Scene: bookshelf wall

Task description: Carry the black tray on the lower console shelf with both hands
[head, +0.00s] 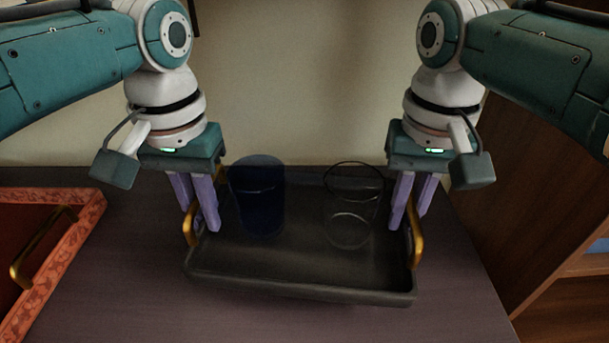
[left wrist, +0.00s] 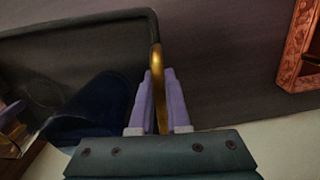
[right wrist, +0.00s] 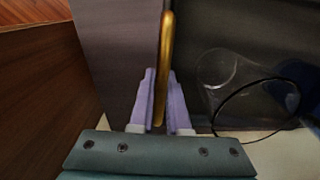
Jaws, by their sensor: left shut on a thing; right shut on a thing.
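The black tray (head: 300,272) has a gold handle at each short end and carries a dark blue glass (head: 258,195) and a clear glass (head: 350,215), both upright. My left gripper (head: 201,228) is shut on the tray's left handle (head: 189,228); the left wrist view shows its purple fingers on both sides of this gold handle (left wrist: 157,75). My right gripper (head: 405,226) is shut on the right handle (head: 417,240); the right wrist view shows the same grip on that gold handle (right wrist: 164,60). Whether the tray touches the surface below is hard to tell.
The dark shelf surface (head: 130,285) lies under and around the tray. An orange-red patterned tray (head: 88,212) with a gold handle is at the left. A brown wooden panel (head: 545,190) stands at the right. A pale wall (head: 300,90) is behind.

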